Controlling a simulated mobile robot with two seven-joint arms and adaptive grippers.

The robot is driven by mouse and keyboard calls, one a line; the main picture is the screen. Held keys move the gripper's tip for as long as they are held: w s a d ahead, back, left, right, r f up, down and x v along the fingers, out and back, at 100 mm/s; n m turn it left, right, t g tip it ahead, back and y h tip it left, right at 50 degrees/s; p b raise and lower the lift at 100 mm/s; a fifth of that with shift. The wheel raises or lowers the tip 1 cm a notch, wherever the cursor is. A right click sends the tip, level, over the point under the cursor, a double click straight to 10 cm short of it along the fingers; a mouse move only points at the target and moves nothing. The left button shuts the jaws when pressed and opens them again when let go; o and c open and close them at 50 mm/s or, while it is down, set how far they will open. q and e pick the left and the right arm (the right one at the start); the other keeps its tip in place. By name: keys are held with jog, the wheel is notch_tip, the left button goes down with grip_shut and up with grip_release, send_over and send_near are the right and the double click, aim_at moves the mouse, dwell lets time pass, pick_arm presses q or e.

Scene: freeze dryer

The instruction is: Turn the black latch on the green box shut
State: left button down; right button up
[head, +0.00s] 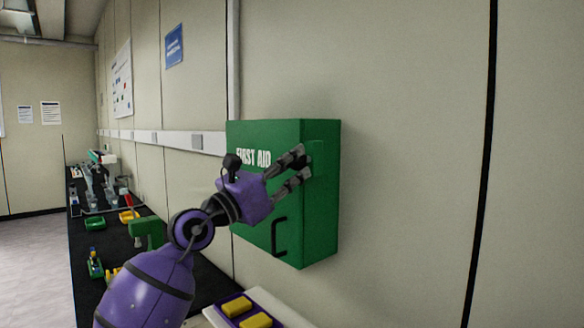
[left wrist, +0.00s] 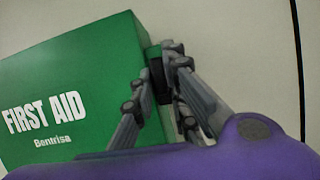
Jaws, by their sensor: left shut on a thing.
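The green box (head: 318,220), marked FIRST AID, hangs on the wall with its door face closed against the body. It also fills the left of the left wrist view (left wrist: 85,75). My left gripper (head: 304,163) reaches across the front of the box to its right edge. In the left wrist view, my left gripper (left wrist: 161,72) is closed around the black latch (left wrist: 157,76) at the box's edge. The fingers hide much of the latch, so its exact angle is hard to tell. My right gripper is not in view.
A black handle (head: 279,237) stands out low on the box front, below my left gripper. A black bench (head: 85,245) with lab items runs along the wall at left. A tray with yellow blocks (head: 237,307) is below the box. The wall right of the box is bare.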

pick_arm(q)
jog(key=m+g+b, duration=0.1)
jog(key=m, duration=0.1)
jog(key=m+g+h+b, duration=0.1)
jog(key=m+b, duration=0.1)
jog(key=m+g+b, duration=0.1)
jog(key=m+b, duration=0.1)
jog(key=shift+w+a+f+h, duration=0.15)
jog(key=shift+w+f+h, duration=0.1)
jog(key=shift+f+h, duration=0.15)
jog(key=shift+s+r+m+b, duration=0.1)
jog(key=shift+r+m+b, duration=0.3)
jog(key=shift+m, duration=0.3)
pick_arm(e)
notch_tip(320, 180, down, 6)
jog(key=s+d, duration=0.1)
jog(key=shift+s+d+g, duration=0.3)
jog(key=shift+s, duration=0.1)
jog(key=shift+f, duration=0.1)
